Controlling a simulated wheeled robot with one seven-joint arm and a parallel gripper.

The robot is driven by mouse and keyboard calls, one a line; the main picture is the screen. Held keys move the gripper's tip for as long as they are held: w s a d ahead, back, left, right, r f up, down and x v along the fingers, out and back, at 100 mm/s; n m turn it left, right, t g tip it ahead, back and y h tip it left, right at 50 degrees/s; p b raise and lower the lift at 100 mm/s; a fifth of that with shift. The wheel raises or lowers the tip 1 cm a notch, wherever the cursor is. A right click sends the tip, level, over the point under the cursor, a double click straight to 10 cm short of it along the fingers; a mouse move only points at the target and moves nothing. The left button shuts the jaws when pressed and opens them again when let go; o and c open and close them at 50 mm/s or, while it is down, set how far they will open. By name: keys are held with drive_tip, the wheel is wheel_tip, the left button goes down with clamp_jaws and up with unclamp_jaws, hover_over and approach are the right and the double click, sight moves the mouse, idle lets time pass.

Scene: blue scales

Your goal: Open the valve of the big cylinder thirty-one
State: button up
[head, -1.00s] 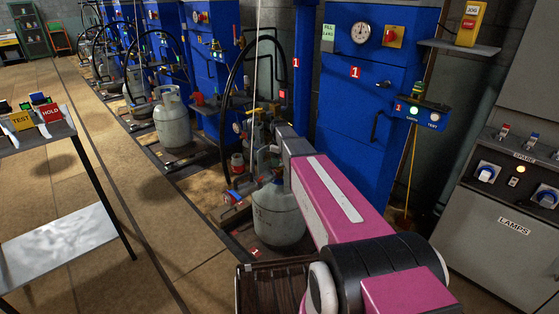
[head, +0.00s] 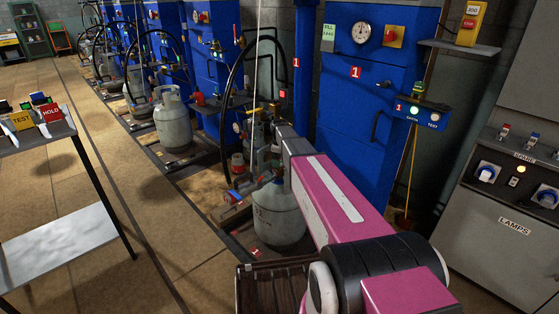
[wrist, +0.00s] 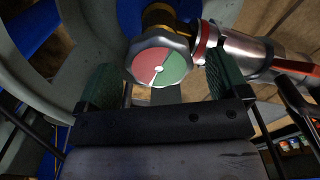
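The big grey cylinder (head: 279,222) stands upright on the nearest scale, marked 1; its number is too small to read with certainty. In the wrist view its valve knob (wrist: 160,64) is a silver handwheel with a red and green disc on its face. My gripper (wrist: 163,84) is open, with one green-padded finger on each side of the knob. A gap shows between the knob and each pad. A silver connector (wrist: 243,52) with a red ring is joined beside the valve on the right. In the head view my pink arm hides part of the cylinder and the fingers.
A blue scale cabinet (head: 345,110) with a dial stands behind the cylinder. A black hose (head: 229,85) arches at its left. Another grey cylinder (head: 173,125) stands further back.

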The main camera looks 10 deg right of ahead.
wheel_tip(320, 180, up, 11)
idle(0.8)
drive_tip(key=shift+s+f, duration=0.1)
